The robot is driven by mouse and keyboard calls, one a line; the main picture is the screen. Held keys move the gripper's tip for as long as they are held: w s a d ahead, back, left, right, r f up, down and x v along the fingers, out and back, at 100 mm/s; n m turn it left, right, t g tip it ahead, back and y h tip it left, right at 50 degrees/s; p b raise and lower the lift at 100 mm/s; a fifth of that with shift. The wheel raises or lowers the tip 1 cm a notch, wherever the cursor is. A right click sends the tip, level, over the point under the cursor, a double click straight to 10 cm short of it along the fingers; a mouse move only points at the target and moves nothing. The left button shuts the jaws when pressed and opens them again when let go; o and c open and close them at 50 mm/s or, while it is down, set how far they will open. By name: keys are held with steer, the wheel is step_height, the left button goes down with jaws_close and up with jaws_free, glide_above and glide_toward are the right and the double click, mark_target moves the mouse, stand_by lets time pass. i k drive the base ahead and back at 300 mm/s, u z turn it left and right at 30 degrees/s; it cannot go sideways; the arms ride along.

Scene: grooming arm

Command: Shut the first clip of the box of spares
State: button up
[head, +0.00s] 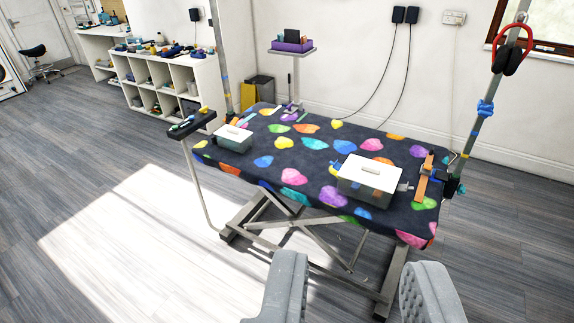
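Two pale-lidded boxes stand on the grooming table, and I cannot tell by any label which is the box of spares. The larger box (368,181) is right of centre, its lid down with a light handle on top. A small grey tab, perhaps a clip, sticks out at its right side (404,187); a bluish piece shows at its left. The smaller box (232,138) sits at the table's left end. Whether any clip is shut is too small to tell. My gripper (352,264) is open and empty, low in the view, in front of the table and apart from both boxes.
The table (300,172) has a dark cover with coloured heart shapes. An orange-brown strip (423,180) lies right of the larger box, near a post (480,125) with red ear defenders. A narrow side tray (192,123) stands left. Floor at left is clear.

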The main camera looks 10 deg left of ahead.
mark_target(336, 166)
steer(key=u, duration=2.1)
steer(key=i, duration=1.9)
steer(key=z, duration=2.7)
steer(key=i, duration=0.15)
steer(key=z, duration=0.75)
